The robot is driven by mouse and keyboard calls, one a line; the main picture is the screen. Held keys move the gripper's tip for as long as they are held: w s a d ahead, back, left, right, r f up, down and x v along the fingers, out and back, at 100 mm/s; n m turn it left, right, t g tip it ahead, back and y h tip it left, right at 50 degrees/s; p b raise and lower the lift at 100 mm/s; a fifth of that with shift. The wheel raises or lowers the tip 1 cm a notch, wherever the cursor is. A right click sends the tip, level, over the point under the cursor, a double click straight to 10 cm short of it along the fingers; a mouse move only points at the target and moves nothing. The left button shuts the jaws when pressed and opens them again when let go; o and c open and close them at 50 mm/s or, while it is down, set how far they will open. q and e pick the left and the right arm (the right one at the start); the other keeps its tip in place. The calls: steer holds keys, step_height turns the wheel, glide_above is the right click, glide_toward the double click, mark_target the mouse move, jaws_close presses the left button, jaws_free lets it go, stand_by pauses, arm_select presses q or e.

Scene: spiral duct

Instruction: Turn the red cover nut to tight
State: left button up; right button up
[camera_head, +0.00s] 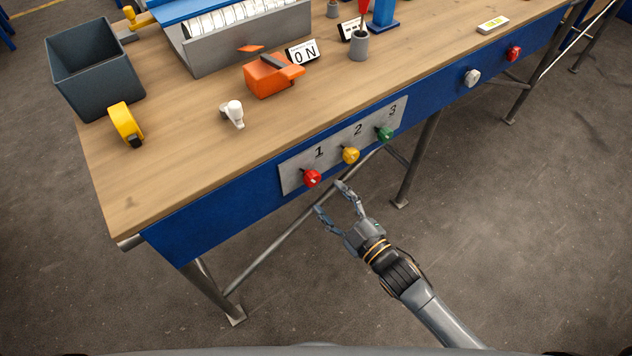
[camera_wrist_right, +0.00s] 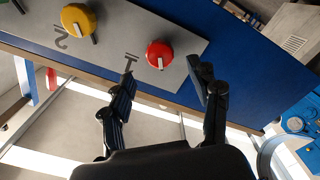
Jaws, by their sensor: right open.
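A red cover nut (camera_head: 312,178) with a small white mark sits on a grey plate (camera_head: 293,177) under the number 1, on the blue front of the workbench. In the right wrist view the red nut (camera_wrist_right: 160,55) shows whole, with a pale bar on its face. My right gripper (camera_head: 330,197) is open and empty in front of the plate, just below and right of the nut. In the wrist view its two fingertips (camera_wrist_right: 163,82) stand apart on either side of the nut's line, not visibly touching it. My left gripper is not in view.
A yellow nut (camera_head: 350,155) and a green nut (camera_head: 385,134) sit beside it under 2 and 3. A white knob (camera_head: 472,77) and another red knob (camera_head: 513,54) are farther right. An orange block (camera_head: 272,76) and a grey bin (camera_head: 95,62) stand on the bench.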

mark_target(314, 182)
steer(key=x, duration=0.4)
steer(key=shift+w+a, duration=0.2)
steer(key=shift+w, duration=0.15)
steer(key=shift+w+a, duration=0.4)
steer(key=shift+w, duration=0.1)
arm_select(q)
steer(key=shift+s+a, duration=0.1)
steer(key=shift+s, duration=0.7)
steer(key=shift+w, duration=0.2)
arm_select(e)
steer(key=shift+c, duration=0.6)
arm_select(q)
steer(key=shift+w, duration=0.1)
arm_select(e)
steer(key=c, duration=1.1)
